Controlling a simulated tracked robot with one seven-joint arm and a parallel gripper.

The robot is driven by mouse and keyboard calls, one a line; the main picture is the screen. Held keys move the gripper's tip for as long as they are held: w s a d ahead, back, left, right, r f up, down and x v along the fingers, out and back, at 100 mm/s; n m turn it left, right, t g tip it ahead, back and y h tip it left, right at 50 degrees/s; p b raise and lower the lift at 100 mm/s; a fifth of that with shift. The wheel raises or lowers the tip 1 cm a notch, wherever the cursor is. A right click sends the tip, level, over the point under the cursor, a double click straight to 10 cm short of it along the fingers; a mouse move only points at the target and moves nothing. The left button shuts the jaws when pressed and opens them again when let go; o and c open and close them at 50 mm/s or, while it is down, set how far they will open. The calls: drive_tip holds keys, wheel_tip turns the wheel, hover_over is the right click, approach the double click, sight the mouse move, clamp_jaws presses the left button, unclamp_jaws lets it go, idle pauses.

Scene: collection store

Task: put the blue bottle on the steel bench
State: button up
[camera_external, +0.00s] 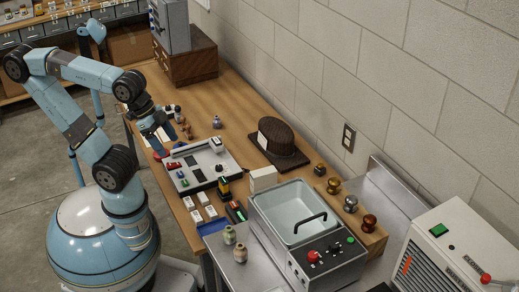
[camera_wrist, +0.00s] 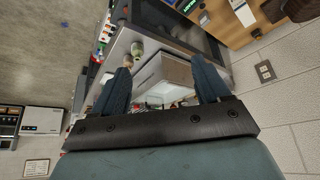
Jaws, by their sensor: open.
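The blue bottle (camera_external: 217,122) is a small grey-blue bottle standing upright on the wooden worktop, left of the dark hat, in the external view. I cannot make it out in the wrist view. My gripper (camera_external: 160,138) is above the worktop's left side, left of the bottle and apart from it. In the wrist view my gripper (camera_wrist: 161,68) has its two blue fingers spread with nothing held between them. The steel bench (camera_external: 216,250) is at the lower middle, adjoining the wooden worktop. A greenish bottle (camera_external: 229,235) and a beige bottle (camera_external: 240,253) stand on it.
A grey tray (camera_external: 230,157) with small parts lies near my gripper. Brown bottles (camera_external: 187,131) stand close to it.

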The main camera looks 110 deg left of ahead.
drive_tip(key=w+a+f+g+y, duration=0.15)
drive_tip(key=w+a, duration=0.45)
drive_tip(key=a, duration=0.7)
drive_tip(key=w+a+g, duration=0.2)
drive_tip(key=w+a, duration=0.4)
drive_tip(key=a, duration=0.6)
drive_tip(key=s+a+f+g, duration=0.1)
drive_tip(key=s+a+f, duration=0.15)
drive_tip(key=a, duration=0.75)
drive_tip(key=s+a+f, duration=0.1)
drive_tip(key=a+f, duration=0.3)
drive_tip(key=a, duration=0.5)
drive_tip(key=g+h, duration=0.1)
drive_tip(key=h, duration=0.1)
hover_over(217, 120)
drive_tip(key=shift+n+y, duration=0.25)
drive_tip(key=shift+n, duration=0.15)
drive_tip(key=f, duration=1.5)
drive_tip(key=s+f, duration=0.1)
drive_tip(key=f, duration=0.7)
drive_tip(key=shift+a+f, duration=0.3)
drive_tip(key=shift+a, duration=0.05)
drive_tip(key=shift+w+a+f, duration=0.1)
drive_tip(key=shift+w+f, duration=0.05)
drive_tip(key=shift+f, duration=1.2)
drive_tip(key=shift+w+a+f, duration=0.1)
drive_tip(key=shift+w+f, duration=0.05)
drive_tip(key=shift+f, duration=1.15)
